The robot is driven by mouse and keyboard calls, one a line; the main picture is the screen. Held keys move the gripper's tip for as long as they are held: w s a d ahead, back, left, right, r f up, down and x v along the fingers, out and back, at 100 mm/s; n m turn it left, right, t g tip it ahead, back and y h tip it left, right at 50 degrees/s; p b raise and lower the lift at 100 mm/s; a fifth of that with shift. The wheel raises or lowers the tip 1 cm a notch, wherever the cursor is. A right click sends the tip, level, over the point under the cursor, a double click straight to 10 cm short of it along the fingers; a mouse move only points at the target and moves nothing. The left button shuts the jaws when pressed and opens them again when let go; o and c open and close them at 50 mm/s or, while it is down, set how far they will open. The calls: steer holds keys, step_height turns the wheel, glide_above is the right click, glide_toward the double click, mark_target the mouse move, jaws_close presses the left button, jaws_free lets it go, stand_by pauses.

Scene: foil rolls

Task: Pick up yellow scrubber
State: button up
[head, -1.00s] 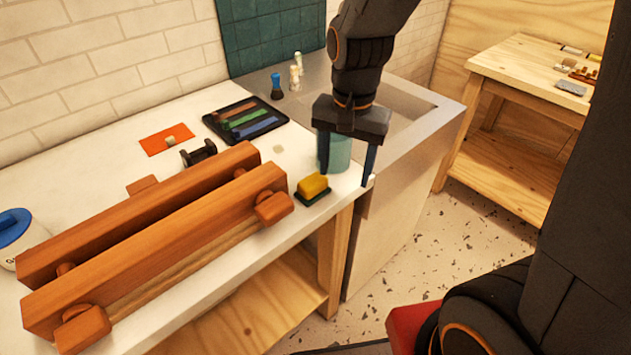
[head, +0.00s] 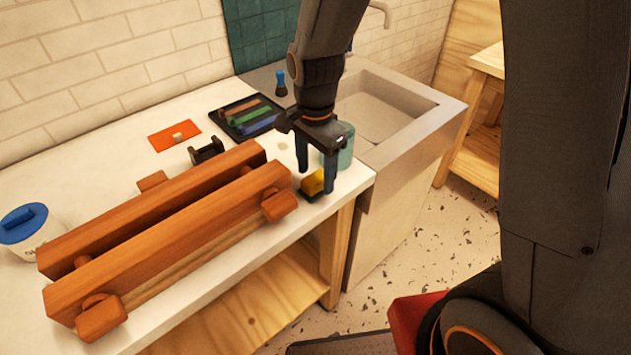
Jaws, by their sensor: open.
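The yellow scrubber (head: 314,182) sits on a dark green base near the front right edge of the white worktop (head: 228,271). My gripper (head: 316,180) points down at the scrubber, its fingers apart. One finger stands in front of the scrubber's right side and hides part of it; the other is behind and to its left. I cannot tell whether either finger touches it. Nothing is held.
A large wooden clamp (head: 160,250) lies just left of the scrubber. A teal cup (head: 345,150) stands close behind my gripper. A black tray (head: 240,108) with coloured bars lies farther back. A sink (head: 385,110) is at right.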

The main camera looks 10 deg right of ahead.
mark_target(316, 177)
steer(key=shift+f, duration=1.2)
steer(key=c, duration=1.2)
steer(key=shift+c, duration=0.2)
step_height(316, 177, up, 10)
steer(key=shift+r+b, duration=0.1)
steer(key=shift+b, duration=0.8)
